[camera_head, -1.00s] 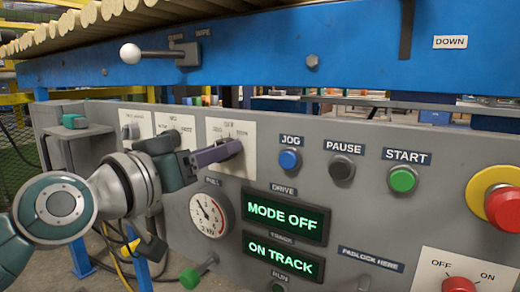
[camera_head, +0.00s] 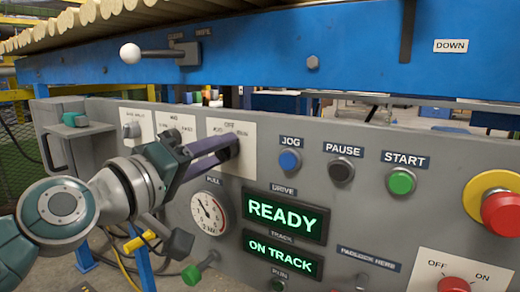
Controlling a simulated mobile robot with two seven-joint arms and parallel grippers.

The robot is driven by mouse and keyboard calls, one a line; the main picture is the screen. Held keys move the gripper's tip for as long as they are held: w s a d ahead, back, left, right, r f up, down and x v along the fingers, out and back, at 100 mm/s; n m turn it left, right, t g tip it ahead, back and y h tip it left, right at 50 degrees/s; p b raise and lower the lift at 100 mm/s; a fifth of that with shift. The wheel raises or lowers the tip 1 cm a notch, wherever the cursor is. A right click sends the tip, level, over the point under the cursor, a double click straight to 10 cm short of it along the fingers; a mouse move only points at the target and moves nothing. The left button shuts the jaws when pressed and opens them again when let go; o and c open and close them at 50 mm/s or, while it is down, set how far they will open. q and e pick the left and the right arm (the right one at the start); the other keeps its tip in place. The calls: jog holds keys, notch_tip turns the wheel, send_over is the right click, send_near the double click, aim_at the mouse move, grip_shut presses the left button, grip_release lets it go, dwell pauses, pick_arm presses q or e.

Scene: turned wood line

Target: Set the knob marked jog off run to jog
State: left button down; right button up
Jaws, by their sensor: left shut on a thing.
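The knob's white plate (camera_head: 244,166) is on the grey panel, with OFF at the top, JOG on the left and RUN on the right. My left gripper (camera_head: 222,148) reaches in from the left and is shut on the knob at this plate. The fingers cover most of the knob, so I cannot read where its pointer stands. The DRIVE display (camera_head: 285,217) below reads READY in green. My right gripper is not in view.
Two more knob plates (camera_head: 137,124) sit to the left. A blue JOG button (camera_head: 290,161), a black PAUSE button (camera_head: 341,170), a green START button (camera_head: 401,181) and a red stop button (camera_head: 502,212) line the panel. A gauge (camera_head: 209,213) is below my gripper.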

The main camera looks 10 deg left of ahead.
pick_arm(q)
jog(key=shift+n, duration=0.3)
jog(key=shift+c, duration=2.1)
grip_release()
jog(key=shift+s+a, duration=0.1)
jog(key=shift+s, duration=0.15)
jog(key=p+v, duration=0.1)
jog(key=v, duration=0.8)
jog(key=shift+s+p, duration=0.15)
jog(key=shift+p, duration=0.15)
